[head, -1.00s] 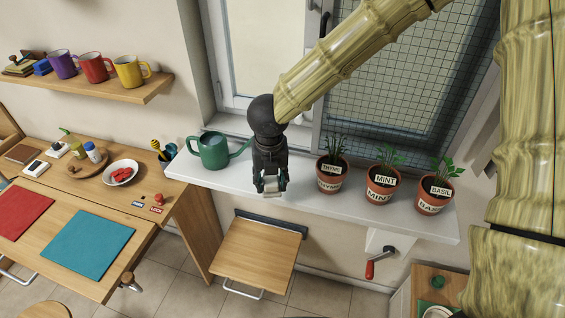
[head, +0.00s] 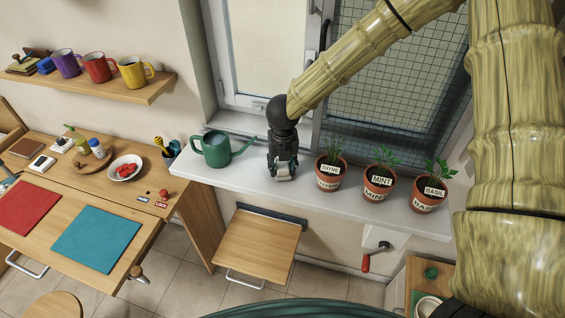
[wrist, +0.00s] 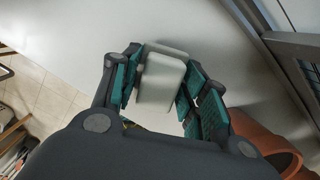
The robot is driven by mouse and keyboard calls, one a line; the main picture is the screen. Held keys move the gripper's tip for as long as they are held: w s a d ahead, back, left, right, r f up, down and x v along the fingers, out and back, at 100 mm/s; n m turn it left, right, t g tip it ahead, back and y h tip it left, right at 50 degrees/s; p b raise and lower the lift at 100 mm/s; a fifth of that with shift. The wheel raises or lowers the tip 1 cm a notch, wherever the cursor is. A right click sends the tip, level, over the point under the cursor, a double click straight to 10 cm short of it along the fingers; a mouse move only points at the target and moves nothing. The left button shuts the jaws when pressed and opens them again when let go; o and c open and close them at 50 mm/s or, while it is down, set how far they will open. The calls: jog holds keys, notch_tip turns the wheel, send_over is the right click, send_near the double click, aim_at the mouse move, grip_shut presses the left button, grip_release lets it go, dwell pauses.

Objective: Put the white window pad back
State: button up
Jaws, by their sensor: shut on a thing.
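The white window pad (wrist: 160,78) is a small pale block between the fingers of my gripper (wrist: 158,92) in the wrist view. The gripper is shut on it. In the head view my gripper (head: 283,172) points down over the white window sill (head: 238,178), between the green watering can and the thyme pot. The pad (head: 282,179) shows small and pale at the fingertips, low over the sill's front part. I cannot tell whether it touches the sill.
The green watering can (head: 217,149) stands left of my gripper. Thyme (head: 328,176), mint (head: 378,184) and basil (head: 429,197) pots stand to the right, the thyme close by. The window frame (head: 252,104) is behind. A wooden flap (head: 257,248) and red-handled crank (head: 367,261) are below.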

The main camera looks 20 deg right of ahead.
aim_at(283, 167)
jog(key=shift+f, duration=0.25)
jog(key=shift+s+f, duration=0.1)
jog(key=o, duration=1)
jog(key=r+b, duration=0.1)
jog(key=r, duration=0.3)
jog(key=s+r+b, duration=0.1)
jog(key=r, duration=0.7)
jog(key=shift+s+a+r+b, duration=0.1)
jog(key=shift+s+a+b, duration=0.05)
jog(key=shift+b, duration=0.25)
